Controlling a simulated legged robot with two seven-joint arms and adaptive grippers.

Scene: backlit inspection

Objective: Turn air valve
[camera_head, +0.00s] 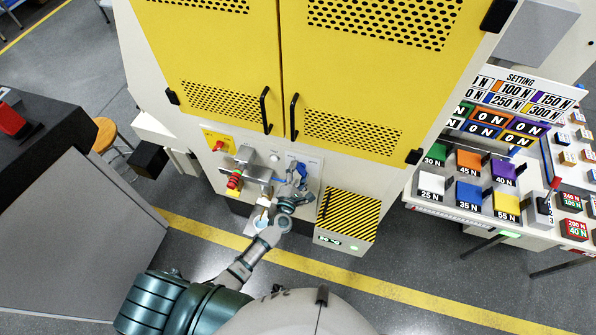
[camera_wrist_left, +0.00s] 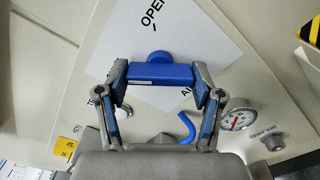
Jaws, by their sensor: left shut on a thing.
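The air valve's blue handle (camera_wrist_left: 162,74) is a bar with a round hub, set in front of a white label with the word OPEN, on the machine's pale front panel. My left gripper (camera_wrist_left: 160,82) is shut on the bar, one finger at each end of it. In the head view my left gripper (camera_head: 291,192) reaches up to the lower front of the yellow-and-white machine, and the blue handle (camera_head: 301,169) is partly hidden by it. My right gripper is not in view.
Beside the valve are a red knob (camera_head: 234,181), a yellow plate with a red knob (camera_head: 219,145), and a pressure gauge (camera_wrist_left: 238,119). A blue hook-shaped part (camera_wrist_left: 187,126) is below the handle. A striped box (camera_head: 347,213) stands to the right, and a weights table (camera_head: 500,215) farther right.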

